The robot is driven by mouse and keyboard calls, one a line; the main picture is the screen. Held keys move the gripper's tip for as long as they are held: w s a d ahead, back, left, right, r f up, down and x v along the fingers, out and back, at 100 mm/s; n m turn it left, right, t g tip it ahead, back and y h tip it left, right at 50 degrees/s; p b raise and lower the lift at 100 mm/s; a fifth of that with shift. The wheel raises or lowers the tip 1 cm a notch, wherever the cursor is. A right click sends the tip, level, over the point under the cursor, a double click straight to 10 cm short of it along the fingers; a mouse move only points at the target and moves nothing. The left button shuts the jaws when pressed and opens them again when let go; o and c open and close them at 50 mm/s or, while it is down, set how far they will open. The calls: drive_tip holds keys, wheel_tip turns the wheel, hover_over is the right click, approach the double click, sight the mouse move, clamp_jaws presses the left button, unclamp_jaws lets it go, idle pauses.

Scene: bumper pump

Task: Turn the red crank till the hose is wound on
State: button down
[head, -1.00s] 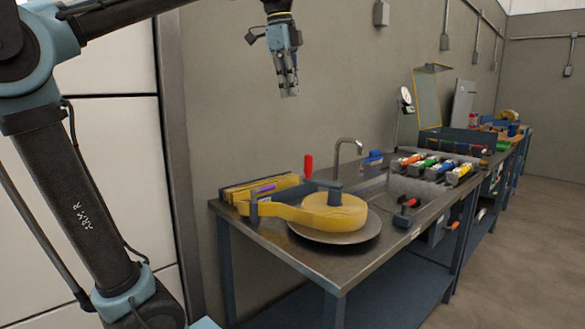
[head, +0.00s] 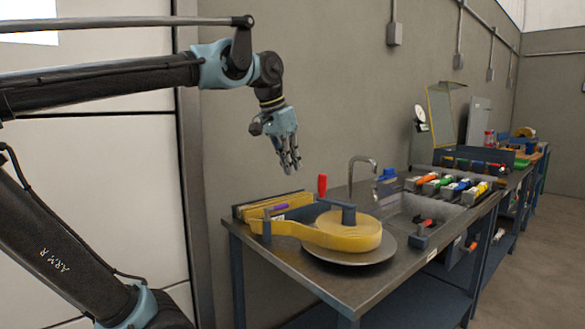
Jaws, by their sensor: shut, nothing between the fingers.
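The red crank handle (head: 322,185) stands upright behind the reel's dark hub (head: 348,214). The yellow hose (head: 345,238) is coiled around the hub on a round metal plate (head: 350,259). A flat run of hose leads left past a dark post (head: 267,226) to folded yellow layers in a holder (head: 255,208). My gripper (head: 290,168) is shut and empty, pointing down. In the picture it is above and left of the red handle and apart from it. Its exact depth to the handle is hard to tell.
A tap (head: 362,163) and sink stand behind and right of the reel. A dark block with a red lever (head: 425,224) sits right of the plate. Several coloured valves (head: 450,187) line the bench farther right. The bench's front left corner is bare.

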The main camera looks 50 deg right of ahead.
drive_tip(key=d+f, duration=0.7)
drive_tip(key=shift+s+f, duration=0.3)
drive_tip(key=shift+s, duration=0.05)
